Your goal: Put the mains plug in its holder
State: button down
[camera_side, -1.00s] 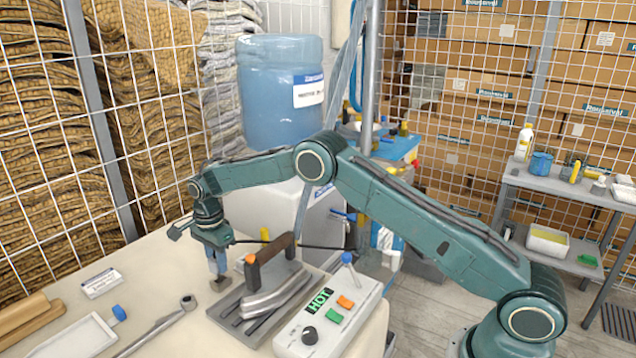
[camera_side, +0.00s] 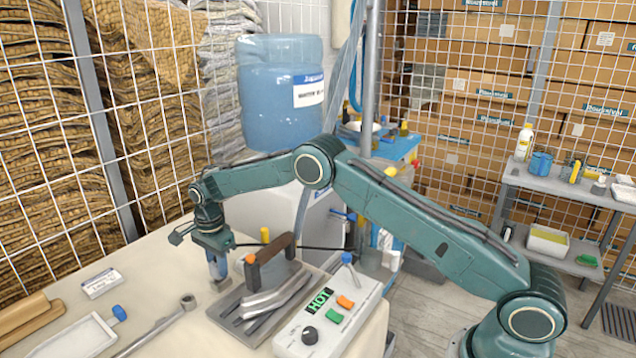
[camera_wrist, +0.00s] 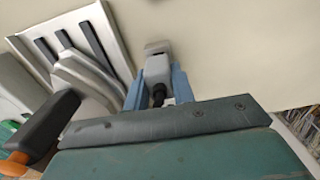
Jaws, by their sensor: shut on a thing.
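My gripper (camera_side: 217,270) points down over the table, left of the metal stand. In the wrist view its two blue fingers (camera_wrist: 158,88) are shut on the mains plug (camera_wrist: 155,70), a pale grey body with a black cord end facing my wrist. A small grey-brown block (camera_wrist: 157,46), which looks like the holder, shows just past the plug's far end. In the side view this block (camera_side: 220,286) sits on the table right under the fingertips. The fingers mostly hide the plug there. I cannot tell whether the plug touches the holder or is in it.
A grey slotted stand (camera_side: 232,318) with metal parts and a dark-handled tool (camera_side: 270,262) stands close right of my gripper. A control box (camera_side: 330,318) reading HOT is beyond it. A wrench (camera_side: 160,325), a white tray (camera_side: 75,340) and a label card (camera_side: 102,283) lie left.

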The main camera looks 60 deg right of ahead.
jog(key=shift+f, duration=0.9)
jog(key=c, duration=1.1)
grip_release()
notch_tip(320, 180, up, 14)
dwell(0.4)
